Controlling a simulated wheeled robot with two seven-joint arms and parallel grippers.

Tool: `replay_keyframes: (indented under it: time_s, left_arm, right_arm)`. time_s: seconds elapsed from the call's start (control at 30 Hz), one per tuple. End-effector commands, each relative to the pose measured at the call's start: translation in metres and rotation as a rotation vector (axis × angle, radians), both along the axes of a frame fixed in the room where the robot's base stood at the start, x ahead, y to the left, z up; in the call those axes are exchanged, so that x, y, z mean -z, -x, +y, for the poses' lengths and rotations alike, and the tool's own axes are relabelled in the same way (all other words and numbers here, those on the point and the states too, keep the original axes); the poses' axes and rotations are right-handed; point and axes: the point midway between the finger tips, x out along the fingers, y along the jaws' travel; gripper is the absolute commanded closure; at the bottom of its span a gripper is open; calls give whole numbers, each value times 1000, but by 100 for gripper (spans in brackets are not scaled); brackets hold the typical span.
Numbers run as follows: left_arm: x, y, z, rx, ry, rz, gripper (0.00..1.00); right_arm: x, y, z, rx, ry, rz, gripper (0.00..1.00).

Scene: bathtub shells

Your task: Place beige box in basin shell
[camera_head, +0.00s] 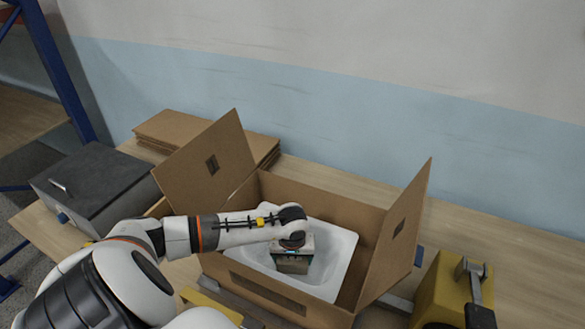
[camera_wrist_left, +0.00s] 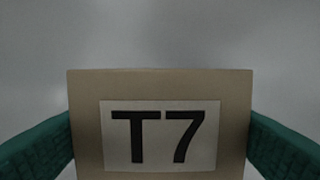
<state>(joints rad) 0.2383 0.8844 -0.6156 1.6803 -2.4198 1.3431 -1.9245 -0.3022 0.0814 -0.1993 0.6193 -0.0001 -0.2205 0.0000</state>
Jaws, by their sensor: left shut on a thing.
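The beige box (camera_wrist_left: 160,85) fills the middle of the left wrist view, with a white label marked T7. The green fingers of my left gripper (camera_wrist_left: 160,140) are on both sides of it, shut on it. In the head view the left gripper (camera_head: 293,250) points down over the white basin shell (camera_head: 340,248), and the beige box (camera_head: 292,263) shows below the wrist, within the basin's outline. I cannot tell whether the box touches the basin floor. The basin sits inside an open cardboard box (camera_head: 320,193). My right gripper is not in view.
Raised flaps (camera_head: 400,225) stand at the left and right of the cardboard box. A grey case (camera_head: 95,180) is at the left, and flat cardboard (camera_head: 175,125) is stacked behind. A yellow device (camera_head: 440,285) stands at the right. The table (camera_head: 510,260) is bare at the far right.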

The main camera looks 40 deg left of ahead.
Motion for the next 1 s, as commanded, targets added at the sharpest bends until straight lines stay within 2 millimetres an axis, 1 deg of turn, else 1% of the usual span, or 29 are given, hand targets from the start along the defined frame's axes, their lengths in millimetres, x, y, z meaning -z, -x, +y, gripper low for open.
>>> replay_keyframes:
  time_s: [0.17, 0.27, 0.3, 0.37, 0.4, 0.67, 0.77, 0.8, 0.87, 1.0]
  left_arm:
    - [0, -1, 0, 0, 0, -1, 52]
    - [3, -1, 0, 0, 0, -1, 52]
    - [2, 0, 0, 0, 1, -1, 18]
    - [2, 0, 0, 0, 1, -1, 8]
    - [2, 0, 0, 0, 1, -1, 2]
    - [1, 0, 0, -1, 1, -1, 1]
    - [-2, 0, 0, -1, 2, 0, 1]
    - [-4, 0, 0, 0, 0, -3, 1]
    - [-11, 0, -1, 0, 0, -3, 1]
    - [-38, 3, -3, 2, -2, -6, 1]
  right_arm:
    - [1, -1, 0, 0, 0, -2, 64]
    - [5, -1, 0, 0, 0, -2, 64]
    - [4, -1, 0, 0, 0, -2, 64]
    - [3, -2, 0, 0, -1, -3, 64]
    - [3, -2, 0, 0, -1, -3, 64]
    - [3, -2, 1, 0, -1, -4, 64]
    - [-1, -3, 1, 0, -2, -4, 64]
    - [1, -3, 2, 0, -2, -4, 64]
    - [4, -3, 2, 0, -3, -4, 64]
    - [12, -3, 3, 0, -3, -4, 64]
